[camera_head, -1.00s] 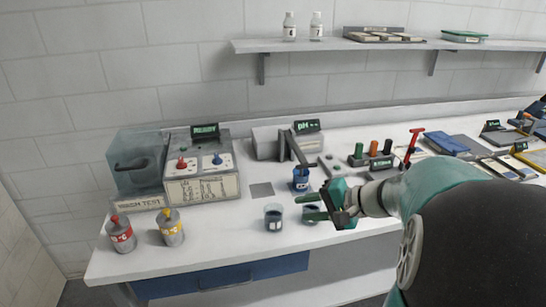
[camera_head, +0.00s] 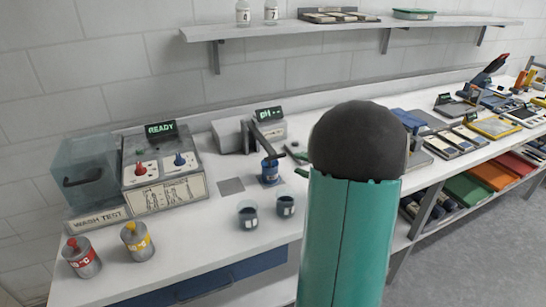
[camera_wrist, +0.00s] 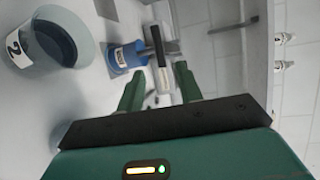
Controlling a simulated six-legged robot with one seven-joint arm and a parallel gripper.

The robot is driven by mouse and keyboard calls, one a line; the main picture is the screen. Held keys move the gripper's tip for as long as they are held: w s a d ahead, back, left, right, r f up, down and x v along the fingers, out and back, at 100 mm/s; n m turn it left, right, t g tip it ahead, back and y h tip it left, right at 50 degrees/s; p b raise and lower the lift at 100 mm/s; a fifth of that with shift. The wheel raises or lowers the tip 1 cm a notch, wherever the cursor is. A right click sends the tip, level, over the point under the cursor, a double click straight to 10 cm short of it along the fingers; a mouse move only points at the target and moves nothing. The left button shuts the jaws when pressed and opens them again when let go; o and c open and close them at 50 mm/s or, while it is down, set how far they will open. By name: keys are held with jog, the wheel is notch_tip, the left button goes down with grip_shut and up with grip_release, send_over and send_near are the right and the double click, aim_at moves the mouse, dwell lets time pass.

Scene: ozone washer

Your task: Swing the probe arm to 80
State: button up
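The probe arm (camera_head: 262,139) is a dark bar on the grey pH meter (camera_head: 229,134); it slopes down over a blue cup (camera_head: 270,174). In the wrist view, the probe arm (camera_wrist: 158,46) lies just beyond my fingers, beside the blue cup (camera_wrist: 124,57). My gripper (camera_wrist: 160,88) has its two green fingers apart, with nothing seen held between them. Whether the bar reaches between the fingertips is unclear. In the head view my arm hides most of the gripper. No angle scale is readable.
Two beakers of dark liquid (camera_head: 248,217) (camera_head: 286,206) stand in front of the cup; one labelled 2 (camera_wrist: 50,42) is close to my gripper. The wash tester (camera_head: 162,170) and two cans (camera_head: 82,258) (camera_head: 137,241) are at left. A shelf (camera_head: 350,29) runs above.

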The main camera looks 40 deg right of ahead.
aim_at(278, 158)
jog(key=w, duration=0.3)
jog(key=w+f, duration=0.1)
jog(key=w, duration=0.3)
jog(key=w+a+f, duration=0.1)
jog(key=w, duration=0.2)
jog(key=shift+w+a, duration=0.1)
jog(key=shift+w, duration=0.1)
jog(key=shift+s, duration=0.1)
jog(key=shift+c, duration=0.3)
grip_shut()
